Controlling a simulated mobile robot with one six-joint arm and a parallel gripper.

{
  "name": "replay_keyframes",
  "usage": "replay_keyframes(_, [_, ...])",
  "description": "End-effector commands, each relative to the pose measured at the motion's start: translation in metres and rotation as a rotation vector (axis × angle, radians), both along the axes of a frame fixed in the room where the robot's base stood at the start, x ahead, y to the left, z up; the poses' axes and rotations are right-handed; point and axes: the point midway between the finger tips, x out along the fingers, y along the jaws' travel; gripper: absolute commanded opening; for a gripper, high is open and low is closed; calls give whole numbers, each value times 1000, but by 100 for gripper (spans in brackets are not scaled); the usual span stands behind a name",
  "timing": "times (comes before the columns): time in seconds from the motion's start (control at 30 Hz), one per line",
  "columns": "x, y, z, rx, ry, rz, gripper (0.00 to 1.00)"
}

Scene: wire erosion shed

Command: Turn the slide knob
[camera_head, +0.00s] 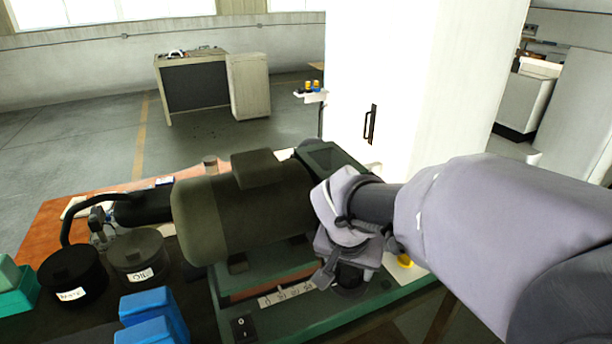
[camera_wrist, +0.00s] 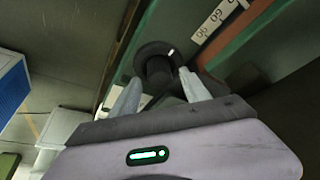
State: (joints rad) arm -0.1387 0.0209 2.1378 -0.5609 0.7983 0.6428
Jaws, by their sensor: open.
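The slide knob (camera_wrist: 158,68) is a dark round knob with a wide flange and a small white mark, at the upper middle of the wrist view. My gripper (camera_wrist: 160,80) is open, with one pale finger to each side of the knob's near end. I cannot tell whether either finger touches it. In the head view my gripper (camera_head: 345,273) points down at the front of the green machine (camera_head: 330,315) and largely hides the knob.
A white number scale (camera_head: 287,293) lies left of my gripper. A large dark motor (camera_head: 243,208) stands just behind. Dark lidded pots (camera_head: 72,275) and blue boxes (camera_head: 153,315) stand at the left. A yellow button (camera_head: 404,261) is at the right.

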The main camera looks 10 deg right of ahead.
Motion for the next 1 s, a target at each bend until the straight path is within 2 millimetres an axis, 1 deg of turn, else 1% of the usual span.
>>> replay_keyframes(0.03, [1,-1,-4,0,1,0,55])
replay_keyframes(0.1, [2,-1,-6,0,0,0,55])
replay_keyframes(0.33, [2,-1,-6,0,0,0,55])
replay_keyframes(0.37, [2,-1,-6,0,0,0,51])
replay_keyframes(0.4, [2,-1,-5,0,0,0,43])
replay_keyframes(0.57, [2,-1,-5,0,0,0,11])
replay_keyframes(0.6, [2,-1,-6,0,0,0,4])
replay_keyframes(0.63, [2,-1,-6,0,0,0,0])
replay_keyframes(0.87, [2,-1,-5,1,0,13,0])
replay_keyframes(1.0, [1,-2,-4,1,1,62,0])
